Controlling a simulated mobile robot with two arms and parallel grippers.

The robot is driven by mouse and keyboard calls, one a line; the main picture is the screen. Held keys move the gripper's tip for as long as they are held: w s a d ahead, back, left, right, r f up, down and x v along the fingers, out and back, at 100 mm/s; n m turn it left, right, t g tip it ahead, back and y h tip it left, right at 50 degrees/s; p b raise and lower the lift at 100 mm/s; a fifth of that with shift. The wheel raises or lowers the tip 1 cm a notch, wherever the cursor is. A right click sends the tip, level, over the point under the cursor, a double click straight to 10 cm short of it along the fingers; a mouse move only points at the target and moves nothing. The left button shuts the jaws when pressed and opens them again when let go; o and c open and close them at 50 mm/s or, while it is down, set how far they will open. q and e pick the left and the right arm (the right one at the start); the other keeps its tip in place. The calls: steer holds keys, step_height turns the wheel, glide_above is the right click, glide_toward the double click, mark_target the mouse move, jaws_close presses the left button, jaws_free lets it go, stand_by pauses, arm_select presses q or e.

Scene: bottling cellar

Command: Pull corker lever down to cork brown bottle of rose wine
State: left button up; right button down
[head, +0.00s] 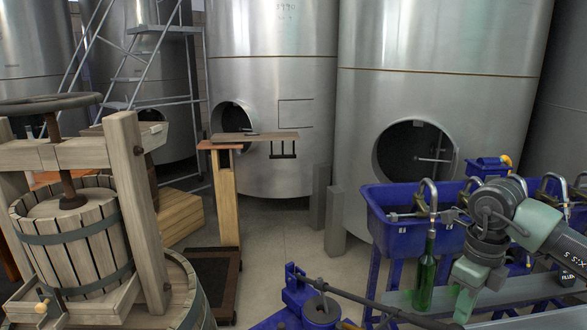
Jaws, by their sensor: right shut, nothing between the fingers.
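The blue corker (292,297) stands at the bottom centre, cut off by the lower edge. Its long dark lever (385,308) slants from the corker down to the right. My right gripper (462,308) comes in from the right and points down, shut and empty, by the far end of the lever. I cannot tell whether it touches the lever. No brown bottle shows; the corker's lower part is out of the picture. My left gripper is not in view.
A blue filler trough (375,215) with spouts stands at the right, with a green bottle (425,275) under one spout. A wooden basket press (85,235) stands at the left and a wooden stand (227,200) in the middle. Steel tanks (270,100) line the back.

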stand_by(0.4)
steer(key=shift+s+d+f+b, duration=0.15)
steer(key=shift+s+f+b, duration=0.1)
steer(key=shift+f+b, duration=0.4)
steer(key=shift+s+d+f+b, duration=0.2)
steer(key=shift+f+b, duration=0.25)
steer(key=shift+f, duration=0.3)
steer(key=shift+s+f+b, duration=0.2)
steer(key=shift+f+b, duration=0.65)
steer(key=shift+f, duration=0.5)
steer(key=shift+w, duration=0.15)
